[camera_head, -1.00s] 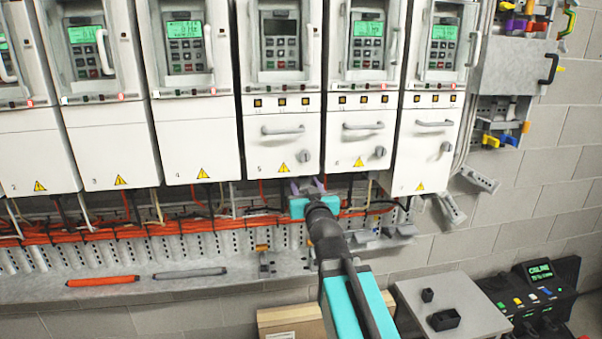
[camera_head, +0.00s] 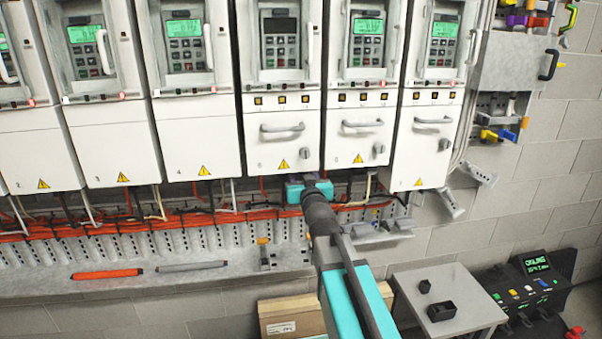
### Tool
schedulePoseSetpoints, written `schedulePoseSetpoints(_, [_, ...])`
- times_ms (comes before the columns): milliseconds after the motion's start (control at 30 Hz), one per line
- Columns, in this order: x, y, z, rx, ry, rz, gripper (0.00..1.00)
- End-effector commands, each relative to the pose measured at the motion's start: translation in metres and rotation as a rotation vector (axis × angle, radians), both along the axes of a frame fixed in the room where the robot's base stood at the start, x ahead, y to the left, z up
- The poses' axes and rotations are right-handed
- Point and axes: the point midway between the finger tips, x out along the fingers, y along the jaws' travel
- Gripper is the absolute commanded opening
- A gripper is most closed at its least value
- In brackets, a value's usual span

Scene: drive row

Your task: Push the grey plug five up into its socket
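Drive five (camera_head: 281,135) is the white cabinet with the dark screen (camera_head: 280,26), in the middle of the head view. My gripper (camera_head: 306,181) is at the lower edge of this cabinet, reaching up from below. Its teal body (camera_head: 295,193) shows just under the edge. Its fingertips are hidden behind the cabinet's edge, so I cannot see whether they are open or shut. The grey plug and its socket are hidden too. I cannot tell how the plug sits relative to the socket.
Orange cables (camera_head: 130,228) run along the slotted trunking (camera_head: 190,240) under the drives. An orange rod (camera_head: 107,274) and a grey rod (camera_head: 191,266) lie on the ledge. A grey table (camera_head: 465,290) with small black boxes stands at the lower right, beside a black console (camera_head: 530,290).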

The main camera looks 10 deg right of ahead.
Motion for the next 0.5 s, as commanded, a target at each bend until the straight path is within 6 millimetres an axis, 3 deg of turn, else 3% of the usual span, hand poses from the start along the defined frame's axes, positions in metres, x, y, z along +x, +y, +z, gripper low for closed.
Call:
schedulePoseSetpoints(200, [-0.0001,0.0000,-0.0002,0.000,0.000,0.000,0.44])
schedulePoseSetpoints(433, [-0.0002,0.0000,-0.0002,0.000,0.000,0.000,0.05])
schedulePoseSetpoints(500, [-0.0002,0.0000,-0.0002,0.000,0.000,0.000,0.00])
